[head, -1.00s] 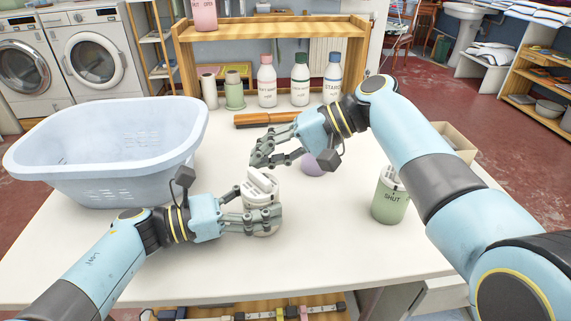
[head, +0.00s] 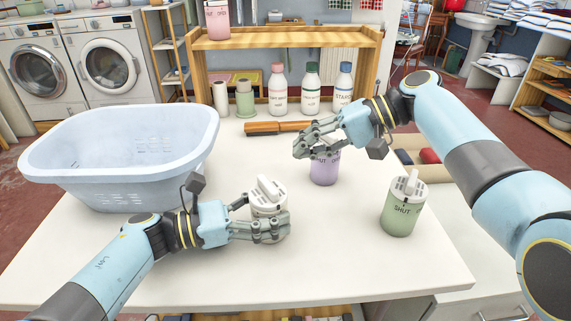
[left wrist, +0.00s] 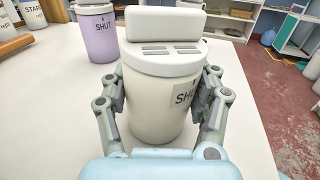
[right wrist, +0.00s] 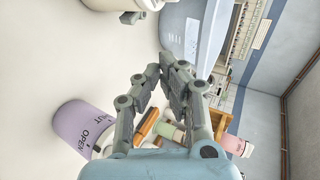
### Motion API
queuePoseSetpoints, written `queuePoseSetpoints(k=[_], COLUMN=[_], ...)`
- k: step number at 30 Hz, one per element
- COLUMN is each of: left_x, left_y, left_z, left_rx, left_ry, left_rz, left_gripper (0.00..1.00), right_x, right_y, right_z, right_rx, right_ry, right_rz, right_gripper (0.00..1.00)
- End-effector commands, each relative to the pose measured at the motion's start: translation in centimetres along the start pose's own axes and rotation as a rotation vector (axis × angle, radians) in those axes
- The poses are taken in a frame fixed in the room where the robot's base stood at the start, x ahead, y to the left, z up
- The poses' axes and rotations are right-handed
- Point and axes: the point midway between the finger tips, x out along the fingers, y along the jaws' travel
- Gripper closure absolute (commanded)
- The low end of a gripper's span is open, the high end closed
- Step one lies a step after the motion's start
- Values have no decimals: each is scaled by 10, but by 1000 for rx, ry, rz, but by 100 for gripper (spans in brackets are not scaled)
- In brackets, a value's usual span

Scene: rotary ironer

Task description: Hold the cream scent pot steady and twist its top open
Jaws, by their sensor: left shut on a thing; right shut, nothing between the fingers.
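The cream scent pot (head: 268,208) stands upright on the white table, its ribbed lid (head: 269,190) on top. My left gripper (head: 272,228) is shut around its body. In the left wrist view the pot (left wrist: 153,105) sits between both fingers, under its white lid (left wrist: 165,45) with a raised bar and slots. A "SHUT" label shows partly, cut off by a finger. My right gripper (head: 303,146) is shut and empty, above and to the right of the cream pot, in front of the purple pot. In the right wrist view its fingers (right wrist: 170,75) meet with nothing between them.
A purple pot (head: 325,170) stands behind right of the cream pot, partly hidden by my right gripper. A green pot (head: 398,218) stands to the right. A blue basket (head: 120,165) fills the left. Bottles (head: 311,90) stand at the back. The front table is clear.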

Motion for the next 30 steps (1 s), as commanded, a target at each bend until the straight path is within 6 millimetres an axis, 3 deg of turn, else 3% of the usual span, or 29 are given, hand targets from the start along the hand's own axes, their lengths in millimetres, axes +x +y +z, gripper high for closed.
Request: queuePoseSetpoints(k=[3, 7, 13, 16, 21, 24, 30], left_x=[0, 0, 0, 0, 0, 0, 0], left_y=[-1, -1, -1, -1, -1, -1, -1], left_z=[0, 0, 0, 0, 0, 0, 0], left_rx=[0, 0, 0, 0, 0, 0, 0], left_ry=[-1, -1, -1, -1, -1, -1, -1], left_rz=[-1, -2, -2, -3, -3, -3, -3], left_gripper=[78, 78, 78, 78, 78, 78, 78], right_x=[-24, -43, -56, -57, -50, -51, -64], right_y=[-3, -6, -8, -5, 24, 31, 16], right_z=[-18, -31, -40, -36, -13, -2, 5], right_rx=[-1, 0, 16, 105, 488, 750, 1161], right_ry=[2, 2, 0, -18, -119, -169, -195], right_rz=[2, 1, 0, 11, 136, 256, 518], right_gripper=[100, 100, 100, 100, 100, 100, 100])
